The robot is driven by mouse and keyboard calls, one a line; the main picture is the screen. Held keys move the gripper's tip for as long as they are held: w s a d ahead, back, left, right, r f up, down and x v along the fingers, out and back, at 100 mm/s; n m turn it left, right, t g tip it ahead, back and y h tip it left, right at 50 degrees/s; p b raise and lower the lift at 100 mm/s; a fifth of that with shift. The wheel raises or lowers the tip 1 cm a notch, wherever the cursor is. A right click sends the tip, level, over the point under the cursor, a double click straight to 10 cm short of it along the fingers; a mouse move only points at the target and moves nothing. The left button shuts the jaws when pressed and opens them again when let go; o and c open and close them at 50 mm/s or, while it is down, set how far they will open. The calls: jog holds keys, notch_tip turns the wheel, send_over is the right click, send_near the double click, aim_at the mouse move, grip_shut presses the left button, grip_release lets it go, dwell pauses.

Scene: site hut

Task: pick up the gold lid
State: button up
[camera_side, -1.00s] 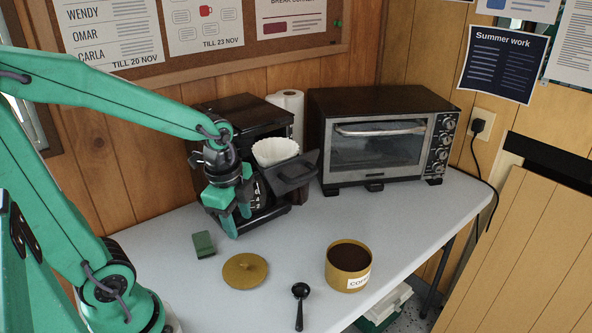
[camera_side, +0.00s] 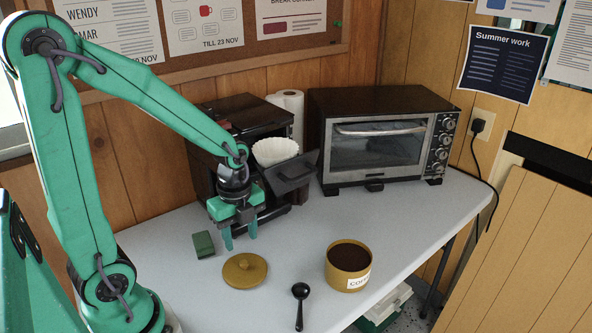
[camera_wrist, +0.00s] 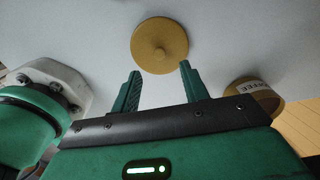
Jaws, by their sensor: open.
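The gold lid (camera_side: 245,270) lies flat on the grey table, a round disc with a small knob at its centre. In the wrist view the lid (camera_wrist: 160,45) is ahead of the fingertips, knob facing the camera. My gripper (camera_side: 240,240) is open and empty, pointing down above the table, behind the lid in the side view. In the wrist view my gripper (camera_wrist: 159,70) has its two green fingers spread, with the lid between and beyond their tips. The gold coffee tin (camera_side: 348,266) stands open, full of brown coffee, to the right of the lid.
A black scoop (camera_side: 300,300) lies between lid and tin, nearer the front. A small green block (camera_side: 203,245) sits left of the lid. The coffee maker (camera_side: 235,130) with a white filter (camera_side: 275,152) stands close behind my gripper. A toaster oven (camera_side: 380,140) stands at the back right.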

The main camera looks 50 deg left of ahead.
aim_at(244, 263)
jog(key=shift+f, duration=1)
jog(key=shift+f, duration=0.15)
jog(key=shift+s+d+f, duration=0.1)
jog(key=shift+d+f, duration=0.1)
jog(key=shift+f, duration=2.25)
grip_shut()
